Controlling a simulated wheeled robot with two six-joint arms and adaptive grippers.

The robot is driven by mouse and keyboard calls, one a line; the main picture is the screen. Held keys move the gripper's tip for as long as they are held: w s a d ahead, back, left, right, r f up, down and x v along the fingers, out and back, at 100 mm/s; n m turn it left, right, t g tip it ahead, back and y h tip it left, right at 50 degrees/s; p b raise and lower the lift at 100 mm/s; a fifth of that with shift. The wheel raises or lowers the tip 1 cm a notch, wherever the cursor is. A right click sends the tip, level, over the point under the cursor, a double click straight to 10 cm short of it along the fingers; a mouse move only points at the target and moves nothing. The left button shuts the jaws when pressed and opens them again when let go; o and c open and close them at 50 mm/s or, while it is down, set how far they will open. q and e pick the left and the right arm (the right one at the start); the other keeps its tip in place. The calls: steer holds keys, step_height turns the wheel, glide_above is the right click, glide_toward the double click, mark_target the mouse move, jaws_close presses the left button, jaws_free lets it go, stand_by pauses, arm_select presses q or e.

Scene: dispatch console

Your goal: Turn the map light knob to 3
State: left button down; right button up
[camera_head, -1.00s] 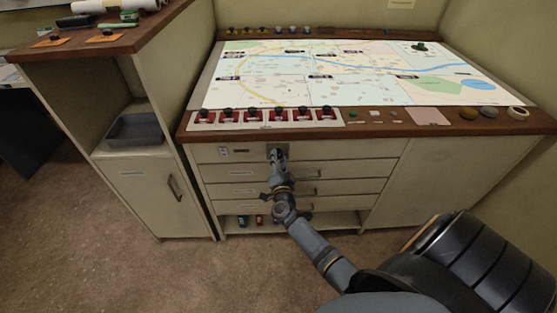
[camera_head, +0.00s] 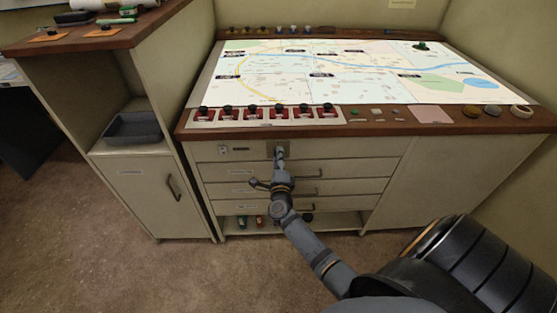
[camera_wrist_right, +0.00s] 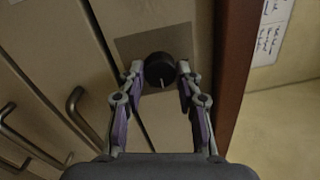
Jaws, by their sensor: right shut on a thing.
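The map light knob is a round black knob (camera_wrist_right: 159,70) with a pale pointer line, on a grey-brown plate (camera_wrist_right: 189,38) on the console front. In the right wrist view it sits between the two fingertips of my right gripper (camera_wrist_right: 158,76), which is shut on it. In the head view my right gripper (camera_head: 281,156) reaches the same plate (camera_head: 270,147) below the table edge and covers the knob. The pointer line slants slightly in the wrist view; I cannot read any numbers around it. My left gripper is not in view.
The map table (camera_head: 340,75) is above, with a row of red switches (camera_head: 254,112) along its front edge. Drawers with handles (camera_head: 309,173) lie below the plate. A side cabinet (camera_head: 146,185) with a grey tray (camera_head: 133,128) stands at left. The carpet in front is open.

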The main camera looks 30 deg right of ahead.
steer(key=m+b, duration=0.1)
steer(key=m, duration=0.5)
steer(key=shift+f, duration=0.1)
stand_by(0.5)
steer(key=o, duration=1.2)
steer(key=shift+c, duration=0.2)
steer(key=shift+s+a, duration=0.1)
steer(key=v, duration=1.1)
steer(key=shift+s+a, duration=0.3)
steer(key=shift+a, duration=0.05)
